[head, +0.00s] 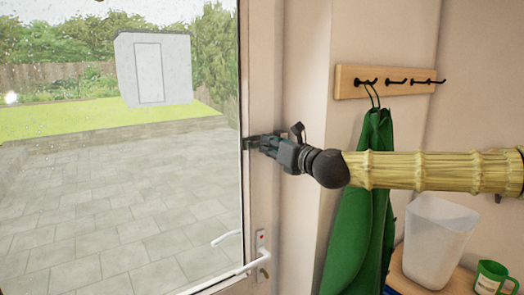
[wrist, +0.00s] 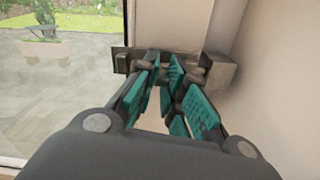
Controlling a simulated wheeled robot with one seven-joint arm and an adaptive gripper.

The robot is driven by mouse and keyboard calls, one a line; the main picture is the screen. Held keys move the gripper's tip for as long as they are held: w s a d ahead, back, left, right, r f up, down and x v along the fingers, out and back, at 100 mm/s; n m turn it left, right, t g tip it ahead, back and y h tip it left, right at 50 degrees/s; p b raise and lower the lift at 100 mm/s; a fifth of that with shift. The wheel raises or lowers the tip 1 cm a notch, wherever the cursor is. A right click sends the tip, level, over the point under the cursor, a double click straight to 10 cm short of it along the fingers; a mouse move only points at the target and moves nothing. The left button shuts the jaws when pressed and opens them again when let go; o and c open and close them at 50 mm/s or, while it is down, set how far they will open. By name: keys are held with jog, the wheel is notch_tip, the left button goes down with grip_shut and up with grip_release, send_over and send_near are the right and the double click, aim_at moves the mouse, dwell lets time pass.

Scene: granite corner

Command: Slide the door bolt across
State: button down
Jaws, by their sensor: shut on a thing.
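The door bolt (head: 249,143) is a dark metal fitting at the edge of the glazed door, mostly hidden behind my gripper in the head view. In the wrist view the bolt (wrist: 218,78) shows as dark metal parts on both sides of my fingertips. My gripper (head: 261,143) reaches in from the right at the bolt. In the wrist view my gripper (wrist: 171,66) has its teal-padded fingers closed on a part of the bolt between the side pieces. The gripped part is mostly hidden by the fingers. How far the bolt reaches across cannot be told.
The white door handle (head: 225,277) is below my gripper. A green garment (head: 360,215) hangs from a wooden hook rail (head: 390,81) under and behind my arm. A white bin (head: 437,240) and a green mug (head: 490,278) stand on a wooden surface at lower right.

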jog(key=shift+w+d+r, duration=0.15)
jog(key=shift+w+d, duration=0.1)
jog(key=shift+d, duration=0.2)
jog(key=c, duration=1.5)
grip_release()
jog(key=shift+o, duration=0.3)
jog(key=shift+d, duration=0.1)
jog(key=shift+w, duration=0.1)
jog(key=v, duration=1.2)
jog(key=shift+s, duration=0.4)
